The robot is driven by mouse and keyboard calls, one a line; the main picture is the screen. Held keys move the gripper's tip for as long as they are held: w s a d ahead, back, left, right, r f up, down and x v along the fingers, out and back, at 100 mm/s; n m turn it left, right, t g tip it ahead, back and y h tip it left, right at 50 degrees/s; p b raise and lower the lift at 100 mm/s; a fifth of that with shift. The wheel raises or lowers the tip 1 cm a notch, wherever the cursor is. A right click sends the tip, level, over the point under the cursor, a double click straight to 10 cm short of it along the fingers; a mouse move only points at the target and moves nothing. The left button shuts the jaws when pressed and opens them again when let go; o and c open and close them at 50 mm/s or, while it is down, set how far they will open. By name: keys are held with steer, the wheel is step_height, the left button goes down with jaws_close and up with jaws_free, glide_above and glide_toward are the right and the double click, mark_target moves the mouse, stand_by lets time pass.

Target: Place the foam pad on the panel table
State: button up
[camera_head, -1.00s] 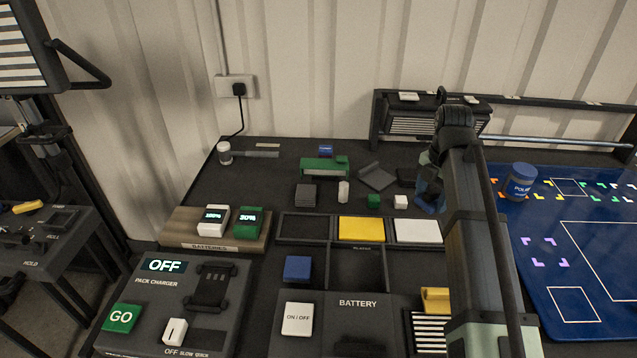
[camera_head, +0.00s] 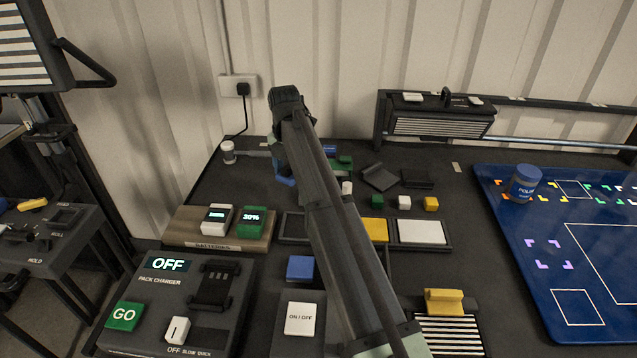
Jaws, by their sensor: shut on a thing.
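My gripper (camera_head: 284,180) is at the back left of the dark bench, mostly hidden behind my own arm. Only a blue part of it shows. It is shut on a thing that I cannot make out. I cannot tell for sure which piece is the foam pad. A flat yellow pad (camera_head: 376,229), partly behind my arm, and a flat white pad (camera_head: 422,231) lie in tray compartments in the middle. The blue panel (camera_head: 515,240) with white outlines and coloured corner marks is at the right; I take it as the panel table.
A blue pot (camera_head: 525,182) stands on the panel's left part. The charger (camera_head: 180,300) and battery stand (camera_head: 190,238) are at the left. Bench right of the blocks is clear.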

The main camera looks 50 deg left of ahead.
steer(key=w+a+n, duration=0.1)
steer(key=w+a, duration=0.2)
steer(key=a, duration=0.7)
steer(key=shift+d+f, duration=0.15)
steer(key=shift+f, duration=4.45)
steer(key=shift+f, duration=0.1)
steer(key=o, duration=1)
steer(key=shift+o, duration=0.2)
step_height(320, 180, up, 12)
